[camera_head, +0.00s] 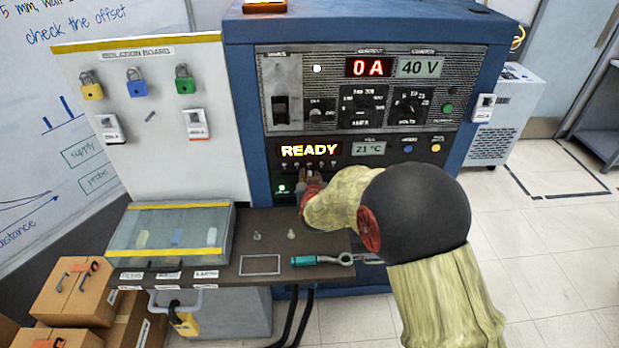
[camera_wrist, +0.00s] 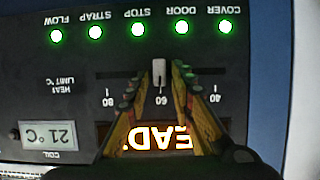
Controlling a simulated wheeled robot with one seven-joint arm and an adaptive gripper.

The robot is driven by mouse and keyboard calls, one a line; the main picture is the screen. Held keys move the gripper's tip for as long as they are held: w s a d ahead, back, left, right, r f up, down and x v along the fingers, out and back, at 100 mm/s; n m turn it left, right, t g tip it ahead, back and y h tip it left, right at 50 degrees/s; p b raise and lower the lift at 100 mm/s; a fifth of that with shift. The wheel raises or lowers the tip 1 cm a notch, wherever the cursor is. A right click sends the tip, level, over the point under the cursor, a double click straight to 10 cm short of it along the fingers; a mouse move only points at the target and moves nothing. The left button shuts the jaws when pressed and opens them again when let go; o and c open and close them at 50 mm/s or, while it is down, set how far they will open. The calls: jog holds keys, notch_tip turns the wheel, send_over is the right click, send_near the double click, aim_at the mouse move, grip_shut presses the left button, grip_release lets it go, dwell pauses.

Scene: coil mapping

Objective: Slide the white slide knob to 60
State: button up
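The white slide knob (camera_wrist: 159,72) shows in the wrist view, which is upside down. It stands at the 60 mark of the scale, between the 80 mark on the left and the 40 mark on the right. My gripper (camera_wrist: 158,75) is open, with one finger on each side of the knob and a narrow dark gap on both sides. In the head view, my gripper (camera_head: 312,185) is at the lower panel below the READY display, and it hides the knob there.
The control cabinet (camera_head: 232,62) carries a READY display (camera_head: 309,151) and a row of lit green lamps (camera_wrist: 138,30). A dark shelf (camera_head: 225,275) below holds a clear-lidded box (camera_head: 165,240) and a teal-handled tool (camera_head: 305,260). Open floor lies at the right.

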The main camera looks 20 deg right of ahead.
jog(key=shift+o, duration=0.4)
jog(key=shift+s, duration=0.1)
jog(key=v, duration=1.1)
jog(key=shift+s+r, duration=0.15)
jog(key=shift+s, duration=0.2)
jog(key=shift+a, duration=0.15)
